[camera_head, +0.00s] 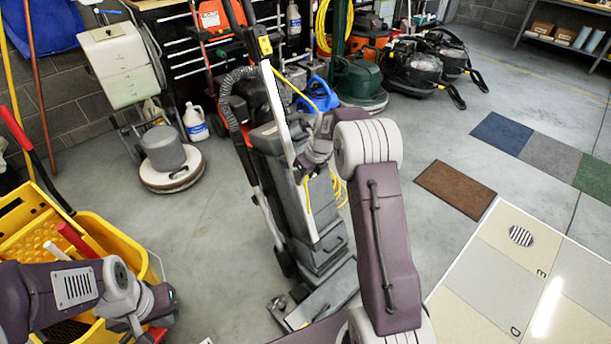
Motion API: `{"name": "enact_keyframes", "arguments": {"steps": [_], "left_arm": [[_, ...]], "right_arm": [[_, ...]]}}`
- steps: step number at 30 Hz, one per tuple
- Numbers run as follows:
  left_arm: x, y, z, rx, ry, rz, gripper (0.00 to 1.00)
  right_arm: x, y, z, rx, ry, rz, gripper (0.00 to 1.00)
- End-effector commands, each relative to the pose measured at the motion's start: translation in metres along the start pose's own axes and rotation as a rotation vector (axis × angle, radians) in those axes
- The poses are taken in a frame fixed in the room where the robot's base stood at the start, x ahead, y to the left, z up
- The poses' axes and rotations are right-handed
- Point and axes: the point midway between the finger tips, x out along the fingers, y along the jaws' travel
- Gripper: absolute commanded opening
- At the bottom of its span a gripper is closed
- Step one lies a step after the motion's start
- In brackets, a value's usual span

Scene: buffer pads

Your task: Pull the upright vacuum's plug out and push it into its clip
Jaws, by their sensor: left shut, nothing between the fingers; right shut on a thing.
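The grey upright vacuum (285,185) stands in the middle of the floor, its handle leaning up and left. A yellow piece (265,45) sits high on the handle. The yellow cord (305,94) runs from near it down towards my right wrist, and more cord hangs beside the body. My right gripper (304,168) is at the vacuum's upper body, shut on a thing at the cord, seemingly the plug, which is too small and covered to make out. I cannot tell which part is the clip. My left gripper (150,322) is shut and empty at lower left, away from the vacuum.
A yellow mop bucket (35,215) stands beside my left arm. A floor polisher (172,165) and white jug (195,122) are behind at left. Black vacuums (420,72) stand at the back. Floor mats (456,190) and a tiled panel (480,275) lie at right.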

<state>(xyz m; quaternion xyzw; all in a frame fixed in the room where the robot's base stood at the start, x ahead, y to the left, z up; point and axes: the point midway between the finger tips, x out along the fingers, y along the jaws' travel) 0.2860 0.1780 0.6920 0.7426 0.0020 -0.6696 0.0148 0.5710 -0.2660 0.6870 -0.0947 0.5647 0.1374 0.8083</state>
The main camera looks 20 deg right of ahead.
Motion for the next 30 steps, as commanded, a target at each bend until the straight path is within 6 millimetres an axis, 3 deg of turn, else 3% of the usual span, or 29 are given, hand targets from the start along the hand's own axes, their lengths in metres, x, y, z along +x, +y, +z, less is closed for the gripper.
{"name": "enact_keyframes", "arguments": {"steps": [11,12,15,25,30], "left_arm": [[-0.004,0.000,0.000,0.000,0.000,0.000,0.00],[-0.004,0.000,0.000,0.000,0.000,0.000,0.00],[-0.004,0.000,0.000,0.000,0.000,0.000,0.00],[-0.006,0.000,-0.001,0.000,0.000,0.000,0.00],[-0.022,0.000,-0.002,0.000,0.000,0.000,0.00]], "right_arm": [[0.001,0.000,0.003,0.000,-0.001,-0.001,0.00],[0.001,0.000,0.003,0.000,-0.002,-0.001,0.35],[0.001,0.000,0.003,0.000,-0.001,-0.001,0.58],[-0.003,0.000,0.003,0.000,-0.001,0.000,0.58],[-0.039,-0.001,0.005,0.000,-0.003,-0.002,0.58]]}}
